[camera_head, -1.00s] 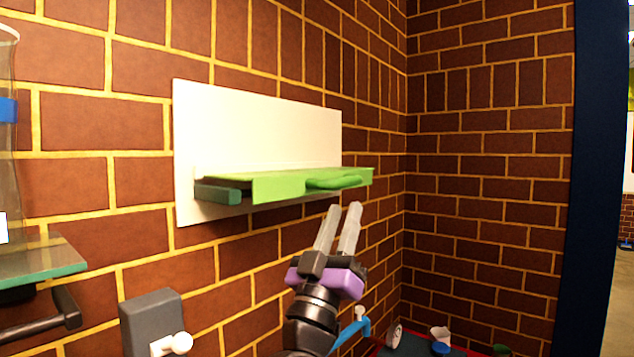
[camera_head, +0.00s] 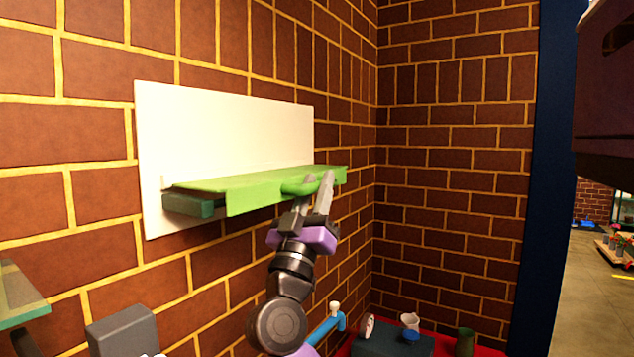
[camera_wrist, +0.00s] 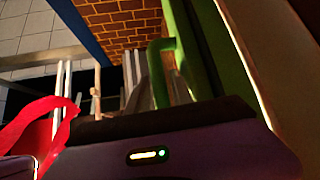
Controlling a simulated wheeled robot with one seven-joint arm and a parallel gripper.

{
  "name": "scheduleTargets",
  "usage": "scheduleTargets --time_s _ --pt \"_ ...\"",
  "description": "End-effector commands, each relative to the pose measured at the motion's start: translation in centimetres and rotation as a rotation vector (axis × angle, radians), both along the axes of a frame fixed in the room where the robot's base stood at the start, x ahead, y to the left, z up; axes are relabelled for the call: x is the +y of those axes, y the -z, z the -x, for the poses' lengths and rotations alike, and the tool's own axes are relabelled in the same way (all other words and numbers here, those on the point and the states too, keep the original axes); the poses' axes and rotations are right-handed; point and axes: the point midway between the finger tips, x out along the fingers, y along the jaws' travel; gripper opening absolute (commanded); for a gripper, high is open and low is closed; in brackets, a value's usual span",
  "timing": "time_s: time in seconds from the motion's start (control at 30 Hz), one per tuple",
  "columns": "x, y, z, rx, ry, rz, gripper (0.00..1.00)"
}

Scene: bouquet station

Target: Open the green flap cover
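The green flap cover (camera_head: 250,190) sticks out from a white panel (camera_head: 225,130) on the brick wall and lies about level. Its green loop handle (camera_head: 298,187) is on the front edge. My gripper (camera_head: 319,178) is at the handle, pointing up, with a gap between its grey fingers. In the wrist view, the handle (camera_wrist: 157,75) appears between the fingers (camera_wrist: 163,92). The cover (camera_wrist: 225,70) fills the upper right there. I cannot tell whether a finger touches the handle.
A dark green ledge (camera_head: 188,205) sits under the cover's left end. A glass shelf (camera_head: 18,295) and a grey box (camera_head: 122,332) are at the lower left. Cups (camera_head: 410,325) and other small items stand at the lower right. The space right of the cover is clear.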

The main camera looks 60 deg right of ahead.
Motion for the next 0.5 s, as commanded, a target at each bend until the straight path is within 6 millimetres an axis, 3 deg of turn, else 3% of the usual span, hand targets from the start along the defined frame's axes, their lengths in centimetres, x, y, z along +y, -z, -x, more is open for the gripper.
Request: scheduleTargets --time_s 0.17,0.33,0.5 --pt "0.0 0.05 -0.02 0.001 -0.001 0.0 0.27" --pt "0.01 0.05 -0.02 0.001 -0.001 0.0 0.0" --pt "0.01 0.06 -0.02 0.001 -0.001 0.0 0.0"
